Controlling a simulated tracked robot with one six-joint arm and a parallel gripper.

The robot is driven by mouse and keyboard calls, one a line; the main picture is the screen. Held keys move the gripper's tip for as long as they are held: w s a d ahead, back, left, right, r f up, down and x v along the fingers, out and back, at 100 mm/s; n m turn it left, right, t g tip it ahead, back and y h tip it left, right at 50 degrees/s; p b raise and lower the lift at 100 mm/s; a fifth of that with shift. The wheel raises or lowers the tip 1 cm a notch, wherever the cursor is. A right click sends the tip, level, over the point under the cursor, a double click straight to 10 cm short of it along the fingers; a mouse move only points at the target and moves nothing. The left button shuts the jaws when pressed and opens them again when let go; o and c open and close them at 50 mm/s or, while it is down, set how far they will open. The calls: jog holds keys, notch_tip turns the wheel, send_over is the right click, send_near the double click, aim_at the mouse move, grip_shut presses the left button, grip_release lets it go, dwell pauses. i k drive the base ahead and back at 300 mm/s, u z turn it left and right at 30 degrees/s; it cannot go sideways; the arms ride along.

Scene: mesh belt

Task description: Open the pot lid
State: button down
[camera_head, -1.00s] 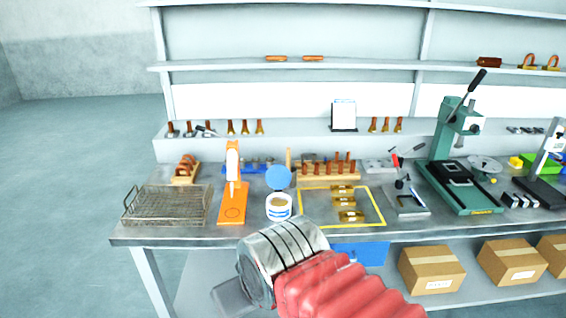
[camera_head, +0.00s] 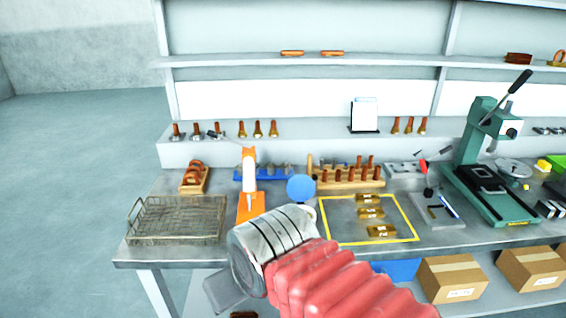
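The pot is a small white tub (camera_head: 311,210) on the bench, mostly hidden behind my arm in the head view. Its round blue lid (camera_head: 301,188) shows above and behind the rim, standing raised and facing me. My arm, with a red ribbed sleeve and a silver wrist, reaches in from the bottom right in front of the pot. A grey part of my gripper (camera_head: 226,292) shows below the wrist, near the bench's front edge. Its fingertips cannot be made out, and nothing is seen held.
An orange stand (camera_head: 250,205) is left of the pot, with a wire basket (camera_head: 178,222) farther left. A yellow-outlined area (camera_head: 345,241) with brass blocks lies to the right. A green press (camera_head: 482,175) stands farther right. Cardboard boxes (camera_head: 452,279) sit below.

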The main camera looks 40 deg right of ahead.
aim_at(300, 187)
jog(key=z, duration=0.05)
jog(key=i, duration=1)
